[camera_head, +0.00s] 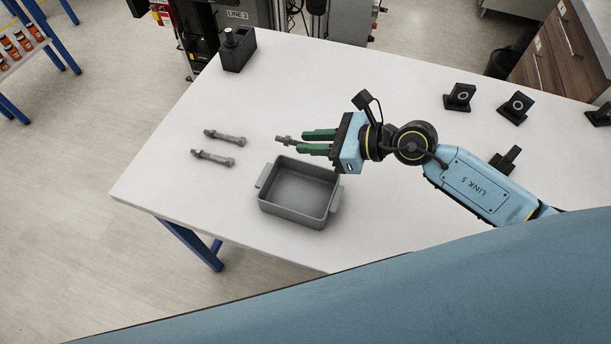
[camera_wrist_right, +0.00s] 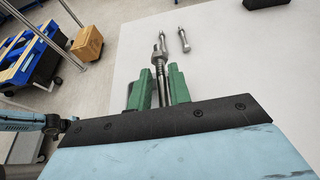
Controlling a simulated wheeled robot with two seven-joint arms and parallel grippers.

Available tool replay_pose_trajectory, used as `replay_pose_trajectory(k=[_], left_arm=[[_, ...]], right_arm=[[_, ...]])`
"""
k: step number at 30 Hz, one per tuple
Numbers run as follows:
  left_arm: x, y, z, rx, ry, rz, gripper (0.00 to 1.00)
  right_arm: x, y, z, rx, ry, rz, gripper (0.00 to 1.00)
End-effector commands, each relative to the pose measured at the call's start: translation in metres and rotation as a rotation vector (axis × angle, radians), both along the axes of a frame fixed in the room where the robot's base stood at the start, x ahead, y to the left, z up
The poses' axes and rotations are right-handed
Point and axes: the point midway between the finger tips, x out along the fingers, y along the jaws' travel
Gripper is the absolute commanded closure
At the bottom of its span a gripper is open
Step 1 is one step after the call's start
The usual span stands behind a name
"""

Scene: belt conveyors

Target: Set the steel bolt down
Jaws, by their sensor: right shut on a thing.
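My right gripper (camera_head: 318,142) has green fingers and is shut on a steel bolt (camera_head: 287,141), whose end sticks out past the fingertips to the left, just beyond the far edge of the grey tray. In the right wrist view the held bolt (camera_wrist_right: 160,64) points away between the green fingers (camera_wrist_right: 161,88); part of it is hidden by them. I cannot tell whether it touches the table. Two similar bolts lie on the white table to the left, an upper one (camera_head: 225,138) and a lower one (camera_head: 213,158). My left gripper is not in view.
An empty grey tray (camera_head: 261,203) with two handles stands in front of my right gripper. A black block (camera_head: 238,52) stands at the table's far left corner. Several black fixtures, one here (camera_head: 459,97), stand at the right. The white table (camera_head: 165,185) is clear around the loose bolts.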

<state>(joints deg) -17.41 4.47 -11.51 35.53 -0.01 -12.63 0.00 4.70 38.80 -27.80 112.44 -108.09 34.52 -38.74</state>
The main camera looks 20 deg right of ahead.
Motion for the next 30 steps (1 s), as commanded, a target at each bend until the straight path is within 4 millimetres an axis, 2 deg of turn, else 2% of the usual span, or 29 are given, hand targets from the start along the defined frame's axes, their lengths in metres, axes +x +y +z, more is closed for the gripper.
replay_pose_trajectory(k=[1,3,10,15,30], left_arm=[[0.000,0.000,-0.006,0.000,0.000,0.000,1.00],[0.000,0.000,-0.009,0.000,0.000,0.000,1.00],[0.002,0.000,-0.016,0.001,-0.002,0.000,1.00],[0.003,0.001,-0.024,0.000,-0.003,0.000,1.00],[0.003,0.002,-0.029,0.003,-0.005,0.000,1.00]], right_arm=[[0.000,0.001,-0.015,0.002,0.005,-0.002,1.00],[0.000,0.000,-0.028,0.001,0.004,-0.002,1.00],[0.000,0.001,-0.051,0.002,0.001,-0.002,1.00],[0.000,0.001,-0.076,0.002,0.003,-0.002,1.00],[0.000,0.000,-0.085,0.001,0.000,-0.001,1.00]])
